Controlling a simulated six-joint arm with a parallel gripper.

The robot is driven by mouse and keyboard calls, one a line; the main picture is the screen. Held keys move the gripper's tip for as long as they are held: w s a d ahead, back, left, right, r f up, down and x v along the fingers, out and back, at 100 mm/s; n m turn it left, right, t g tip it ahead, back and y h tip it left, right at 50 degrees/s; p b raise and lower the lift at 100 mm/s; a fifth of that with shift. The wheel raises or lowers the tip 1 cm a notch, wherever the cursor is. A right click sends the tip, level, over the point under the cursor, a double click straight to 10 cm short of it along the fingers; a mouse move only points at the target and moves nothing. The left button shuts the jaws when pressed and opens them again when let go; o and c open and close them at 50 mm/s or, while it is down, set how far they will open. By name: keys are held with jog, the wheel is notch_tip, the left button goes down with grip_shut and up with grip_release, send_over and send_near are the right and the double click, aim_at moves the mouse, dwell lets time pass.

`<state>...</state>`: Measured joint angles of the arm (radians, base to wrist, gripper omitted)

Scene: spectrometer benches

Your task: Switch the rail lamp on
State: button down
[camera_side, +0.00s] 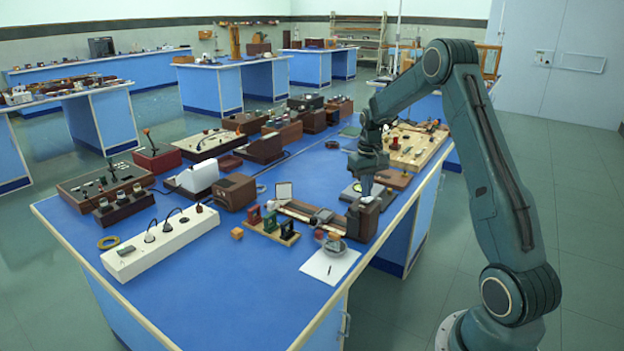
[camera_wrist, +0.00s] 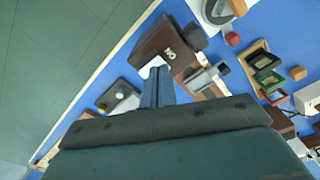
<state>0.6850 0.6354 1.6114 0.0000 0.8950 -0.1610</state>
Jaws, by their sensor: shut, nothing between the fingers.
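The lamp box is a dark brown housing (camera_side: 361,222) at the right end of the brown rail (camera_side: 299,211), near the bench's right edge. In the wrist view the brown housing (camera_wrist: 166,36) carries white lettering that reads ON upside down. A pale switch-like part (camera_wrist: 154,64) sits at its near edge.
A white paper with a grey dish (camera_side: 333,248) lies in front of the housing. Coloured frames on a wooden holder (camera_side: 270,229) stand to the left. A white power strip (camera_side: 160,241) lies further left. A wooden tray of tools (camera_side: 414,147) is behind.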

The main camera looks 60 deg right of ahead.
jog(key=shift+f, duration=0.6)
dwell(0.6)
jog(key=shift+r, duration=0.1)
jog(key=shift+r, duration=3.45)
